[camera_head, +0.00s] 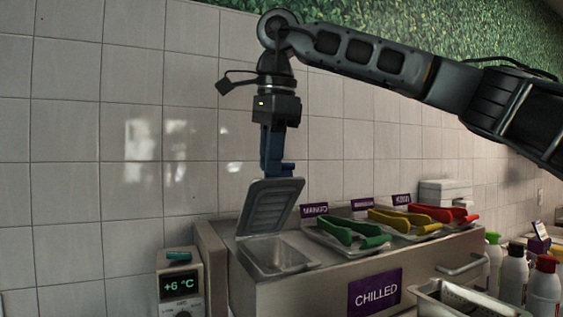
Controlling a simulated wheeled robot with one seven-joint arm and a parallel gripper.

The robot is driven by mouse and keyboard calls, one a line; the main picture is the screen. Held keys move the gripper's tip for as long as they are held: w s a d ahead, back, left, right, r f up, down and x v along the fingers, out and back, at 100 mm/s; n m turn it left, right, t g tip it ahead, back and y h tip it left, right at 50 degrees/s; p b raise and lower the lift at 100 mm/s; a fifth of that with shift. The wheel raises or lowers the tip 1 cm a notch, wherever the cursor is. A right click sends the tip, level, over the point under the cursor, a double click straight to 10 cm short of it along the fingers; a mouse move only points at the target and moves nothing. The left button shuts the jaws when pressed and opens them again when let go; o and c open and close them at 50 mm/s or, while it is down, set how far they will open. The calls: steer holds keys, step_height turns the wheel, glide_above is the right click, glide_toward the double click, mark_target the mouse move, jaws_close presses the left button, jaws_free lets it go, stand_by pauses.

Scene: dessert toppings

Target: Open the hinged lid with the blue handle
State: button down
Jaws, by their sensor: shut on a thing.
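The hinged lid (268,208) is a grey ribbed panel at the left end of the chilled counter. It stands raised and steeply tilted, with its lower edge at the back left of an open steel well (278,256). The blue handle (284,169) is at the lid's upper edge. My gripper (273,164) points down from above and is shut on the blue handle. The fingers hide part of the handle.
Green tongs (350,232), yellow tongs (405,220) and red tongs (445,212) lie to the right of the lid. A display unit reading +6 °C (181,285) stands at left. Several bottles (513,275) stand at right. The tiled wall (120,130) is behind.

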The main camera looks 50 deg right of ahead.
steer(key=w, duration=0.1)
steer(key=w+d+r, duration=0.1)
steer(key=w, duration=0.1)
steer(key=w+d+p, duration=0.1)
steer(key=shift+w+r, duration=0.3)
steer(key=shift+r, duration=0.15)
stand_by(0.7)
steer(key=c, duration=1.4)
jaws_free()
steer(key=shift+s, duration=0.1)
steer(key=o, duration=0.4)
steer(key=r, duration=0.2)
steer(key=s+r, duration=0.1)
steer(key=r, duration=0.2)
steer(key=r+b, duration=0.1)
steer(key=r, duration=0.1)
steer(key=shift+s+a+r, duration=0.15)
steer(key=shift+a+r, duration=0.1)
steer(key=shift+a, duration=0.1)
